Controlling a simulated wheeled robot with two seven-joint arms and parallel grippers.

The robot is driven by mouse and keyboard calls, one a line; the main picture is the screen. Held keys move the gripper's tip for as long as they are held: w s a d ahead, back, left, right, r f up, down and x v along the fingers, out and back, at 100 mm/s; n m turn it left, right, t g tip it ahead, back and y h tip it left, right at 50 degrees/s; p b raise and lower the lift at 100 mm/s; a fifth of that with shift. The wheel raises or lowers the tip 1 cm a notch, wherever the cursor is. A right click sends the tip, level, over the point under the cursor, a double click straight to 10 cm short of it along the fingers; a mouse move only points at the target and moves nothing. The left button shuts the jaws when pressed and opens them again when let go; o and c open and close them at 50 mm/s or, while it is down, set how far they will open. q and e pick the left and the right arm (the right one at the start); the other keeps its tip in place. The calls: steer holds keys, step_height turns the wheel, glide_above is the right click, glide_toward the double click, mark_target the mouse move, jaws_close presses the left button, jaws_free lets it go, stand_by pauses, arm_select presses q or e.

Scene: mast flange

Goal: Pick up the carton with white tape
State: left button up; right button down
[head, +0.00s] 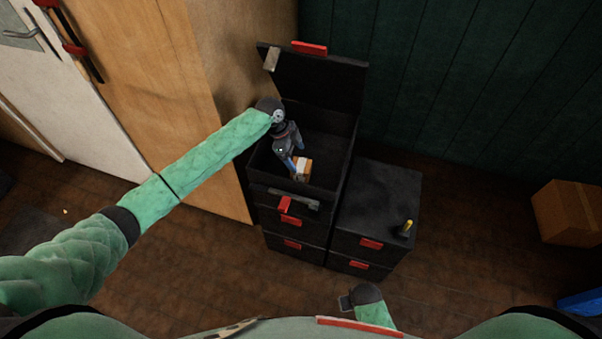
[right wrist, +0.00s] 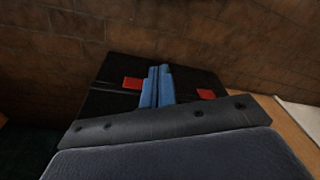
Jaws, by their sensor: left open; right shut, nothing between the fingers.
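A small orange-brown carton with a white strip (head: 303,169) lies inside the open black chest (head: 347,160) in the head view. My left gripper (head: 296,160) reaches down into the chest, its blue fingers apart. The fingertips are right at the carton's left and far sides; I cannot tell whether they touch it. The gripper hides part of the carton. My right gripper (right wrist: 157,86) is shut and empty in the right wrist view, in front of black drawers with red handles. In the head view, my right arm's end shows low, at the bottom.
The chest's lid (head: 315,80) stands raised at the back. A lower black cabinet (head: 378,195) stands to its right with a yellow-and-black item (head: 405,229) on top. A wooden cabinet (head: 205,90) is close on the left. A larger cardboard box (head: 567,212) is at the far right.

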mark_target(301, 165)
arm_select(q)
steer(key=shift+d+f, duration=0.2)
steer(key=shift+f, duration=0.2)
steer(key=shift+s+d+f+p, duration=0.1)
steer(key=shift+d+f+p, duration=0.15)
steer(key=shift+f+p, duration=0.3)
steer(key=p+x, duration=0.1)
steer(key=x, duration=0.1)
steer(key=p+x, duration=0.1)
steer(key=x, duration=0.1)
steer(key=shift+a+f, duration=0.2)
steer(key=shift+x, duration=0.75)
arm_select(e)
step_height(301, 165, down, 9)
steer(key=s+d, duration=0.2)
steer(key=shift+s+f, duration=0.1)
arm_select(q)
steer(key=c, duration=1.3)
steer(key=shift+r, duration=0.15)
